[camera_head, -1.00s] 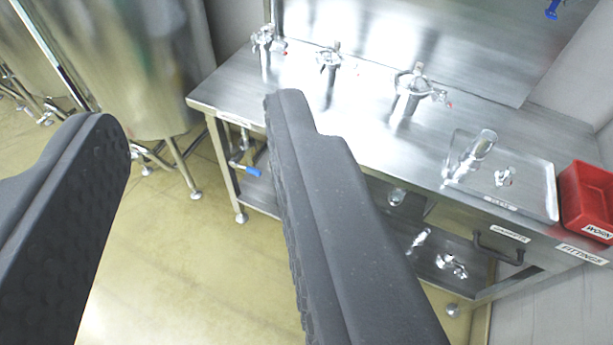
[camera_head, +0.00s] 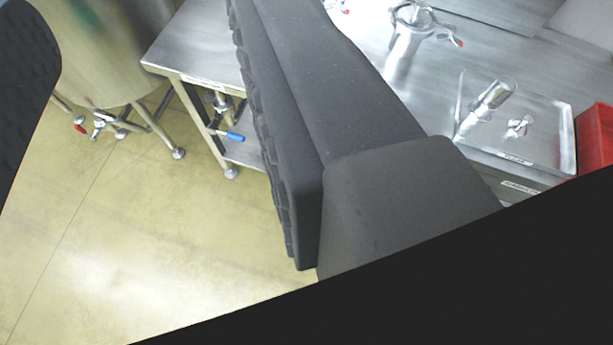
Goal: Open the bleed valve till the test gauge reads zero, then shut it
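My gripper (camera_head: 145,30) is open, its two dark fingers wide apart with nothing between them. The right finger crosses the middle of the view, and the left one shows only at the left edge. A blue-handled valve (camera_head: 232,136) is on pipework below the left end of the steel table, just left of the right finger. A red-handled fitting (camera_head: 80,128) sits low under the steel tank at the left. I cannot tell whether either is the bleed valve. No test gauge can be made out.
The steel table (camera_head: 190,50) stands behind the right finger. A red bin (camera_head: 597,135) is at the right. The steel tank (camera_head: 100,50) stands left; the floor is clear.

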